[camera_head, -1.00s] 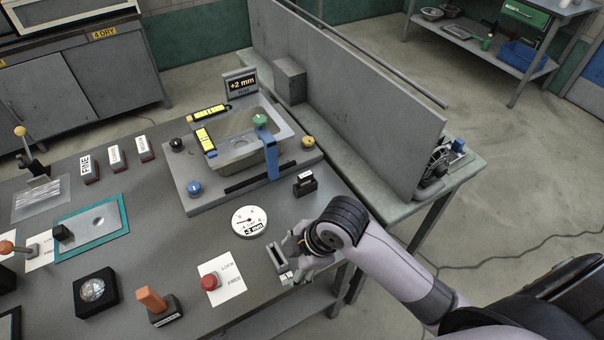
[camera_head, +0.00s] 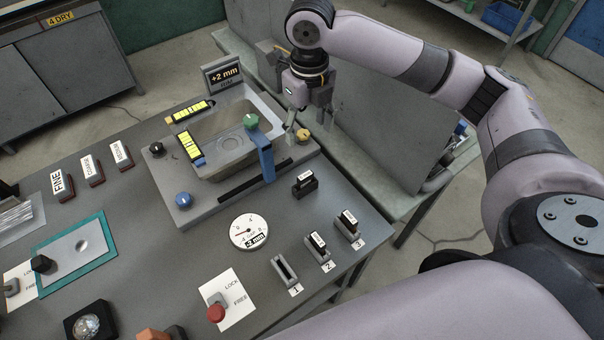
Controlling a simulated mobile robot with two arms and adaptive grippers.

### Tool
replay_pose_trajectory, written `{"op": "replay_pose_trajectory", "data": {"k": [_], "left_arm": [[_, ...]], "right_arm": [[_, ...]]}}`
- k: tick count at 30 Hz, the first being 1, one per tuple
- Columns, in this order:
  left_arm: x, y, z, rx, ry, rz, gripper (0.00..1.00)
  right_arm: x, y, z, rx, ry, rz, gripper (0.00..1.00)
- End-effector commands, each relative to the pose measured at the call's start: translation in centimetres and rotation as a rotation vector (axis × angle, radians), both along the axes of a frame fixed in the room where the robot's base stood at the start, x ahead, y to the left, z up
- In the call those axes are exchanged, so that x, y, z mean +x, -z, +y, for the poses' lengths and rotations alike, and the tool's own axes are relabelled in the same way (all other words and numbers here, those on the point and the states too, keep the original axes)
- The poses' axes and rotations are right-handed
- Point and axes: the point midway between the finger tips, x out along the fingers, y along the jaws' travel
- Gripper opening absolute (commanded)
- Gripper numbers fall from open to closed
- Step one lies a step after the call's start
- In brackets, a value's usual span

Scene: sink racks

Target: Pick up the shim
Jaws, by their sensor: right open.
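No object in view carries a readable shim label. Small dark blocks with white labels may be shims: one block (camera_head: 318,242) sits in the holder marked 2, another block (camera_head: 348,219) in the holder marked 3. The holder marked 1 (camera_head: 285,270) is an empty slot. A similar labelled black block (camera_head: 305,183) stands on the bench near the sink plate's front right corner. My right gripper (camera_head: 302,122) is open and empty, pointing down above the sink plate's right corner, close to the yellow knob (camera_head: 303,136). My left gripper is out of view.
The sink basin (camera_head: 222,128) lies on a grey plate with a green knob (camera_head: 250,121), a blue bar and yellow levels. A +2 mm display (camera_head: 224,76) stands behind. A grey partition (camera_head: 375,125) rises close to my right gripper. A round dial (camera_head: 249,231) lies on the bench.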

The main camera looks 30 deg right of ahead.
Motion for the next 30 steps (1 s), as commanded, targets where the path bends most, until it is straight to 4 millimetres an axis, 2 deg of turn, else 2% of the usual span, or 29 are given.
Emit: {"op": "replay_pose_trajectory", "data": {"k": [15, 23, 30], "left_arm": [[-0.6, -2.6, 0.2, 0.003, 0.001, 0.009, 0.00], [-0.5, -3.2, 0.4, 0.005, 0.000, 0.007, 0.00], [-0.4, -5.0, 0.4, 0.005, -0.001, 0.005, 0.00]], "right_arm": [[-0.1, 10.1, 0.1, 0.001, -0.001, 0.003, 0.61], [-0.2, 12.0, 0.2, 0.000, -0.001, 0.002, 0.61], [-0.5, 15.4, 0.7, 0.000, 0.000, 0.002, 0.61]]}}
